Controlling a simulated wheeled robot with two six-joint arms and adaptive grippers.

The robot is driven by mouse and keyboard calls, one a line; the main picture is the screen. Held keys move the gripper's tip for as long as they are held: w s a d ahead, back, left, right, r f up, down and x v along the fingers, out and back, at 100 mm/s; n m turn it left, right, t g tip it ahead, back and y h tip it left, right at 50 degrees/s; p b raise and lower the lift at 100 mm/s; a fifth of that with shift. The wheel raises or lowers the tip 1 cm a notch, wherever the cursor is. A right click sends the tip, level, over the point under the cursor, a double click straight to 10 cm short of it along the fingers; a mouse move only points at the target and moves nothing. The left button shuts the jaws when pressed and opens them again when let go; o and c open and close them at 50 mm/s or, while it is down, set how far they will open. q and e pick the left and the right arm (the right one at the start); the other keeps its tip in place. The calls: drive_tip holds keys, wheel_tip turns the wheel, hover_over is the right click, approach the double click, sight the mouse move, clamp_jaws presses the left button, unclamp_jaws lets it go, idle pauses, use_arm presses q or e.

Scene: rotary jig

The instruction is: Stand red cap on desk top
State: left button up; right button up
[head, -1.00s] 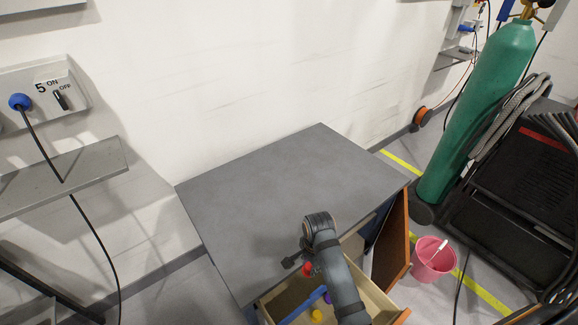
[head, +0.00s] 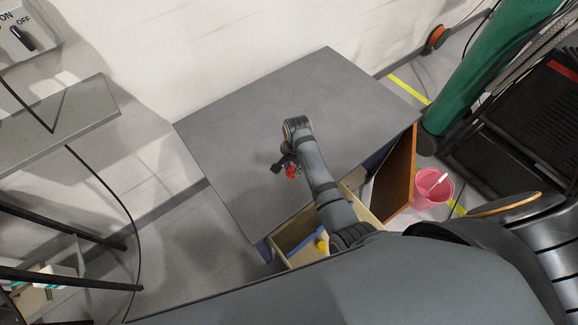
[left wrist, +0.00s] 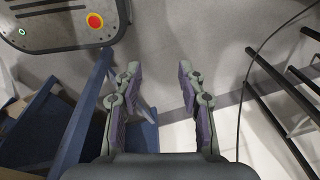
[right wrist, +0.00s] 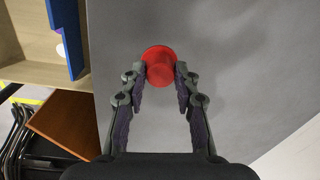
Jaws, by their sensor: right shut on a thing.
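The red cap (right wrist: 159,66) is between the fingertips of my right gripper (right wrist: 158,82), which is shut on it. In the head view the red cap (head: 291,171) shows beside my right gripper (head: 284,164), over the grey desk top (head: 245,130). I cannot tell whether the cap touches the desk top. My left gripper (left wrist: 155,80) is open and empty, away from the desk top, with floor beyond its fingers.
An open drawer (head: 286,236) with a yellow thing (head: 321,243) and a blue divider (head: 305,243) is at the desk's front. An orange-brown door (head: 402,172) hangs open on the right. A pink bucket (head: 434,188) stands beyond it. Most of the desk top is clear.

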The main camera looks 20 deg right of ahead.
sight(289, 171)
drive_tip(key=shift+w+a+f, duration=0.1)
drive_tip(key=shift+w+f, duration=0.3)
drive_tip(key=shift+f, duration=0.1)
drive_tip(key=shift+w+a+f, duration=0.15)
drive_tip(key=shift+w+f, duration=0.1)
drive_tip(key=shift+f, duration=0.2)
drive_tip(key=f, duration=0.3)
drive_tip(key=shift+w+f, duration=0.25)
use_arm(q)
drive_tip(key=shift+s+f, duration=0.3)
drive_tip(key=shift+s, duration=0.55)
use_arm(e)
drive_tip(key=shift+f, duration=0.2)
drive_tip(key=o, duration=0.8)
